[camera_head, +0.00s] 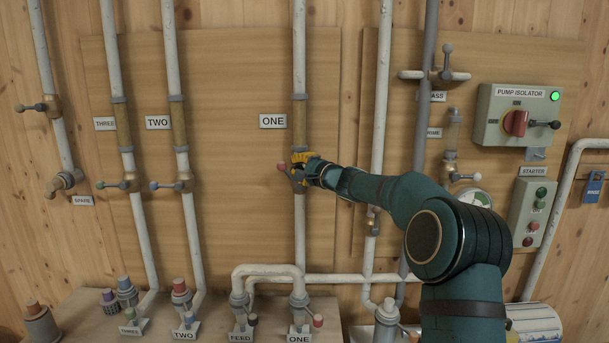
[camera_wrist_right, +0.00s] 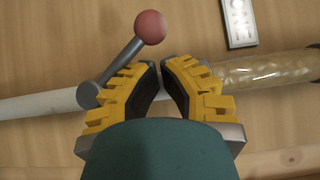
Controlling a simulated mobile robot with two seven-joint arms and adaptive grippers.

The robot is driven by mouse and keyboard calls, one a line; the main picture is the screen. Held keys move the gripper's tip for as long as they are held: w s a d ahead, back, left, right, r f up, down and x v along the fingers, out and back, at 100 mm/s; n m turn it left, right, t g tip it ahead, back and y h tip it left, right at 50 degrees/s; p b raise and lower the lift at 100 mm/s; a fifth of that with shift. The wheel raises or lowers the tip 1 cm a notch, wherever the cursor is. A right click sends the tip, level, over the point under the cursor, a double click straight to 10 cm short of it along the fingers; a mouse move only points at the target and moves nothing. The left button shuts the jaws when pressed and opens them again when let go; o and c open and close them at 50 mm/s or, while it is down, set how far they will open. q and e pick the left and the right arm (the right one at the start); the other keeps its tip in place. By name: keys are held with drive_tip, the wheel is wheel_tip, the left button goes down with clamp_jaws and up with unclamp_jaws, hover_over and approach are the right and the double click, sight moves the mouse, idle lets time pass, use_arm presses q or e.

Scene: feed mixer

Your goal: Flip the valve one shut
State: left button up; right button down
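Valve one is on the white pipe (camera_head: 299,215) beside the ONE plate (camera_head: 273,121). Its lever ends in a red ball (camera_head: 282,168), sticking out to the left of the pipe. In the right wrist view, the red ball (camera_wrist_right: 150,27) and grey lever (camera_wrist_right: 122,60) lie beyond the yellow fingers, slanting past the left finger, not between them. My right gripper (camera_head: 300,170) is in front of the pipe at the valve and hides most of its body. In the wrist view its fingertips (camera_wrist_right: 160,63) nearly meet, with nothing between them. Contact with the lever is unclear. My left gripper is out of view.
Left stand pipes with valve three (camera_head: 124,183) and valve two (camera_head: 178,184). Below, another ONE-labelled fitting (camera_head: 299,303) has a red-tipped handle. To the right are a pump isolator box (camera_head: 517,115) with a green light and a starter box (camera_head: 532,213).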

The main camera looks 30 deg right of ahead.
sight(287, 172)
use_arm(q)
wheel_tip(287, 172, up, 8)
drive_tip(key=p, duration=0.6)
use_arm(e)
drive_tip(key=a+n+g, duration=0.1)
drive_tip(key=w+a+n+g+b, duration=0.1)
drive_tip(key=a+f+n+g+h, duration=0.1)
drive_tip(key=shift+w+a+f+n+g+b, duration=0.1)
drive_tip(key=shift+w+a+n+g+b, duration=0.05)
drive_tip(key=shift+w+n+g+b, duration=0.2)
drive_tip(key=shift+w+a+f+b, duration=0.25)
drive_tip(key=shift+f+b, duration=0.1)
drive_tip(key=shift+b, duration=0.25)
use_arm(q)
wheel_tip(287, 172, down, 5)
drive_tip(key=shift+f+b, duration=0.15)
drive_tip(key=shift+b, duration=0.55)
use_arm(e)
drive_tip(key=shift+w+a+f, duration=0.1)
drive_tip(key=shift+a+f, duration=0.2)
drive_tip(key=shift+f, duration=0.1)
